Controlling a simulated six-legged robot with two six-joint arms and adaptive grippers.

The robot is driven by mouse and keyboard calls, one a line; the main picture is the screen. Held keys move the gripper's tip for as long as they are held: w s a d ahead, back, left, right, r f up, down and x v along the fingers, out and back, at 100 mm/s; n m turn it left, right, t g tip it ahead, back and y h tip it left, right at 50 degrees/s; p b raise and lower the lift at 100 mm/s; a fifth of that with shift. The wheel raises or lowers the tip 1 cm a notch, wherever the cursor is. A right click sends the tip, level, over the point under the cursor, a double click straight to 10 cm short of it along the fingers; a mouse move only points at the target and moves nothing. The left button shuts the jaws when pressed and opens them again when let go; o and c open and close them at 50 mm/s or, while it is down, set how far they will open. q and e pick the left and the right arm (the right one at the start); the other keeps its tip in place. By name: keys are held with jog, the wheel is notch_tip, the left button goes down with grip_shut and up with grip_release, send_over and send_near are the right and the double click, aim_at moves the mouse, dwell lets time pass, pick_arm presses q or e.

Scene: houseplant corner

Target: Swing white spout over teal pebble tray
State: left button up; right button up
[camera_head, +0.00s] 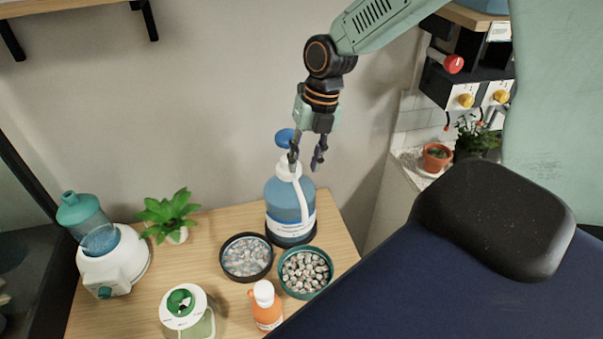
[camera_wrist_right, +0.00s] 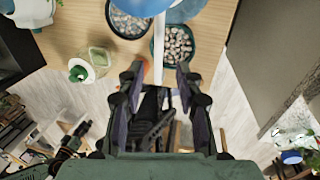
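A blue bottle (camera_head: 284,203) with a white pump top stands at the back right of the wooden table. Its white spout (camera_head: 304,200) slopes down in front of the bottle; in the wrist view the spout (camera_wrist_right: 158,42) runs down between my finger lines. A blue knob (camera_head: 285,137) shows above it. The teal pebble tray (camera_head: 283,285) sits in front of the bottle, and also shows in the wrist view (camera_wrist_right: 194,52). My right gripper (camera_head: 307,156) is open, fingers apart, at the pump top; contact with the spout is unclear. My left gripper is out of view.
A dark tray (camera_head: 269,262) of pebbles stands left of the teal one. An orange bottle (camera_head: 268,316), a green-lidded jar (camera_head: 184,308), a small plant (camera_head: 169,215) and a white-and-teal appliance (camera_head: 110,262) share the table. The wall is close behind.

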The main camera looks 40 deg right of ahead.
notch_tip(320, 180, up, 6)
jog(key=d, duration=0.1)
jog(key=shift+s+r, duration=0.25)
jog(key=shift+s, duration=0.1)
jog(key=shift+d, duration=0.1)
jog(key=shift+s, duration=0.15)
jog(key=shift+f, duration=0.1)
